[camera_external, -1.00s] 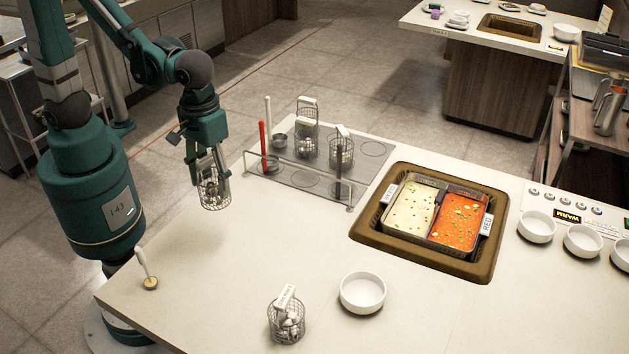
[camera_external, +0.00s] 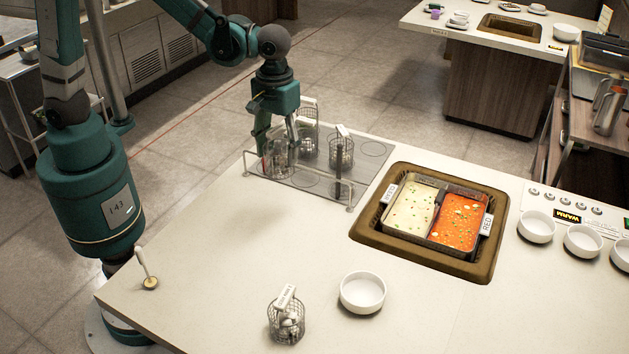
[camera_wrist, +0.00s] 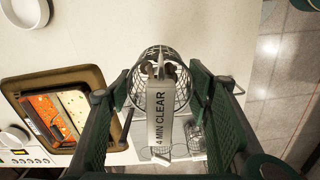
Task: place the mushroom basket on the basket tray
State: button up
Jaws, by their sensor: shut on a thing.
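My gripper (camera_external: 277,148) is shut on a wire basket (camera_external: 277,167) over the left part of the grey basket tray (camera_external: 312,182). In the wrist view the held basket (camera_wrist: 148,95) sits between my gripper's fingers (camera_wrist: 160,112), its white tag reading "4 MIN CLEAR". Brownish-grey pieces show inside, which look like mushrooms. I cannot tell whether its bottom touches the tray. Two other wire baskets, a rear one (camera_external: 308,112) and a right one (camera_external: 341,152), stand on the tray. Round outlines mark the tray.
A low rail (camera_external: 347,207) runs along the tray's front. A dark upright handle (camera_external: 338,172) stands near it. A two-part soup pot (camera_external: 436,215) is to the right. Another filled basket (camera_external: 286,322) and a white bowl (camera_external: 362,292) stand on the front counter.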

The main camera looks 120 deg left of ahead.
jog(key=w+a+n+p, duration=0.1)
jog(key=w+a, duration=0.1)
jog(key=a, duration=2.5)
jog(key=s+a+f, duration=0.1)
jog(key=s+a, duration=0.1)
jog(key=a, duration=0.8)
jog(key=s+a+f, duration=0.1)
jog(key=s+a, duration=0.2)
jog(key=a, duration=0.6)
jog(key=shift+n, duration=0.4)
notch_tip(320, 180, down, 5)
jog(key=shift+w+d+r+p, duration=0.1)
jog(key=shift+d+r+p, duration=0.1)
jog(key=shift+p, duration=0.2)
notch_tip(320, 180, down, 6)
jog(key=shift+f+b, duration=0.15)
jog(key=shift+b, duration=0.2)
jog(key=shift+f, duration=0.1)
jog(key=shift+f, duration=1.75)
